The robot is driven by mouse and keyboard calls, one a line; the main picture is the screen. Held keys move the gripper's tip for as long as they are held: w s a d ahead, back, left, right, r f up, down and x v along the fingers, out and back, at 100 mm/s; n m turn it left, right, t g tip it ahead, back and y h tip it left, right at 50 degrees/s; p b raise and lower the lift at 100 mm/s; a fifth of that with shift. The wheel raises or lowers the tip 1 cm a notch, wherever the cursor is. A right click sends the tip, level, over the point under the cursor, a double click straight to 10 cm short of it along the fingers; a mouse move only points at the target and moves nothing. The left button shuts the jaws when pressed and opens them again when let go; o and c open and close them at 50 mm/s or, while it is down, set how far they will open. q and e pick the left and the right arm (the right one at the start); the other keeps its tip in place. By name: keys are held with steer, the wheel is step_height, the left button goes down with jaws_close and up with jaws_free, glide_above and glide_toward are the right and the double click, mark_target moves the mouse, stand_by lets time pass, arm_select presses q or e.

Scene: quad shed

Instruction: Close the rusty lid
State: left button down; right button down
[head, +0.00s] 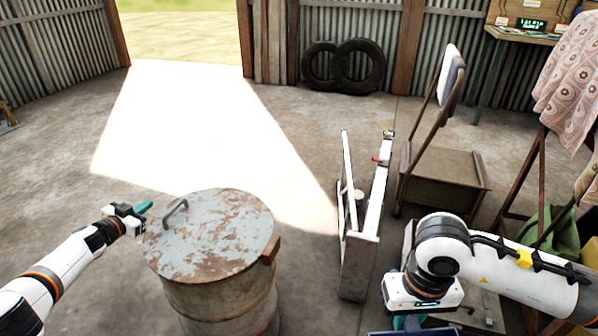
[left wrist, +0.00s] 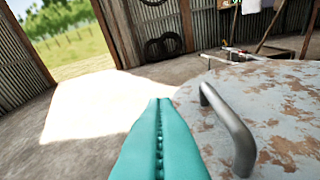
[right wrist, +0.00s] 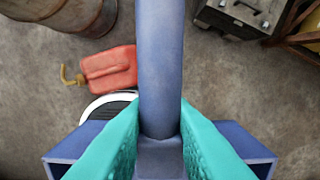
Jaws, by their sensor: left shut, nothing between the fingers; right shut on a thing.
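The rusty lid (head: 222,238), grey with brown patches, lies flat over the top of a rusty barrel (head: 215,300) in the head view, with no gap visible. A grey metal handle (head: 175,212) stands on its left part; lid (left wrist: 285,115) and handle (left wrist: 228,128) also show in the left wrist view. My left gripper (head: 146,207) is shut and empty, just left of the handle and apart from it. My right gripper (head: 408,322) is shut on a blue bar (right wrist: 160,70), which rises between its teal fingers in the right wrist view.
A white folded frame (head: 360,225) stands right of the barrel. A brown box-like seat (head: 440,180) is behind it. A red can (right wrist: 108,68) lies on the floor near my right gripper. Tyres (head: 343,66) lean on the back wall. The sunlit floor behind the barrel is clear.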

arm_select(q)
steer(key=shift+a+f+b, duration=0.15)
steer(key=shift+f+b, duration=0.3)
steer(key=shift+f, duration=0.25)
arm_select(e)
steer(key=shift+f, duration=0.85)
steer(key=shift+r, duration=0.1)
